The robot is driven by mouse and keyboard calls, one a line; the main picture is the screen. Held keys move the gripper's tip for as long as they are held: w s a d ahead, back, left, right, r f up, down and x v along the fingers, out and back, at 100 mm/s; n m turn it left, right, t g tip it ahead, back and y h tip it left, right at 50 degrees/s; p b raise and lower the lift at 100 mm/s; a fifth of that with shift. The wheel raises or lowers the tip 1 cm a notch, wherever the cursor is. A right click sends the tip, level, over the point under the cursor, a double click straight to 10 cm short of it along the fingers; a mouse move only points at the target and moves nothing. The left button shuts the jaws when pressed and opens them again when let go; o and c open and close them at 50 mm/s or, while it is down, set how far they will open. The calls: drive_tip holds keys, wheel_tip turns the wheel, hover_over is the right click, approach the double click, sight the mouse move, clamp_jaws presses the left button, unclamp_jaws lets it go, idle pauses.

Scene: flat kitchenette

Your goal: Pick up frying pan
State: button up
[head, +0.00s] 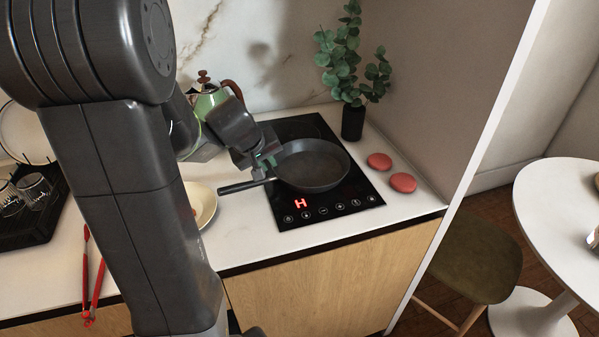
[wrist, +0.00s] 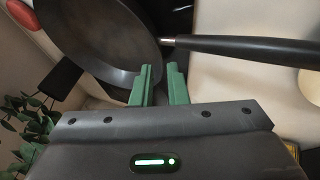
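The dark frying pan (head: 312,165) rests on the black hob, its handle (head: 243,187) pointing left. The pan also shows in the wrist view (wrist: 100,35), with its handle (wrist: 245,48) running right. My gripper (head: 265,160) is at the pan's left rim, close to where the handle joins. In the wrist view, its two green fingers (wrist: 160,72) stand close together with a narrow gap, beside the pan's wall and handle joint. The left finger overlaps the wall in the picture. I cannot tell whether the fingers grip the rim; the contact is hidden.
The hob (head: 300,128) shows a red H. Two red round things (head: 403,182) and a plant in a dark pot (head: 353,122) stand to the right. A green kettle (head: 207,100) is behind, a plate (head: 203,204) left, red tongs (head: 93,280) and a dish rack (head: 40,232) farther left.

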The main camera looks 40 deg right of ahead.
sight(276, 171)
drive_tip(key=shift+x, duration=3)
drive_tip(key=shift+s+d, duration=0.1)
drive_tip(key=shift+s, duration=0.1)
clamp_jaws()
drive_tip(key=shift+r, duration=0.1)
